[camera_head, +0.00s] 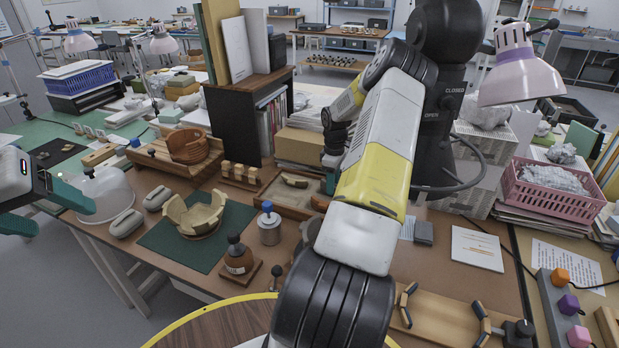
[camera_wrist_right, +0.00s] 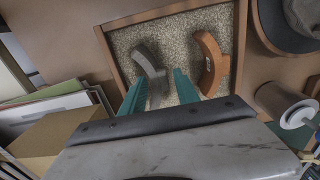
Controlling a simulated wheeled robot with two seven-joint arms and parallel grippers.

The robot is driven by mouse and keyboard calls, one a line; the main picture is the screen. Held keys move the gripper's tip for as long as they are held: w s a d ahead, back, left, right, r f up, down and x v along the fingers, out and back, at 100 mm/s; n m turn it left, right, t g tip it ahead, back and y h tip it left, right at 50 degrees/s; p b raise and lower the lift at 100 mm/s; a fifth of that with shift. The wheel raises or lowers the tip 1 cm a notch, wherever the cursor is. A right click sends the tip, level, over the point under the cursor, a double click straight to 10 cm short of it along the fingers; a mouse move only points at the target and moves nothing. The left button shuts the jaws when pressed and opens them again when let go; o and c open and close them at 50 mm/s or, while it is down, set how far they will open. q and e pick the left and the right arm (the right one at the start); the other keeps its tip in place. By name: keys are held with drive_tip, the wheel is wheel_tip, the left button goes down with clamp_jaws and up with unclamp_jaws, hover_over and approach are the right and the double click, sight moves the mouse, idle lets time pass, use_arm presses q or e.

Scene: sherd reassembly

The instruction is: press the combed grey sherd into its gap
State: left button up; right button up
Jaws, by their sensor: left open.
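The combed grey sherd (camera_wrist_right: 151,60) lies in a sand-filled wooden tray in the right wrist view. My right gripper (camera_wrist_right: 160,75) has its teal fingers spread, with the sherd's near end between or just beyond the tips; contact cannot be told. In the head view my right arm hides most of this gripper and the grey sherd. A pale broken bowl (camera_head: 196,220) with gaps in its wall stands on a dark green mat (camera_head: 165,243). My left gripper (camera_head: 45,205) is open and empty at the left edge, away from the bowl.
An orange-brown sherd (camera_wrist_right: 211,62) lies beside the grey one in the tray (camera_head: 262,203). A brown bottle (camera_head: 238,258) and a metal canister (camera_head: 269,227) stand between mat and my right arm. Grey rounded blocks (camera_head: 126,223) lie left of the mat.

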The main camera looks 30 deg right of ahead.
clamp_jaws()
drive_tip(key=shift+r, duration=3.55)
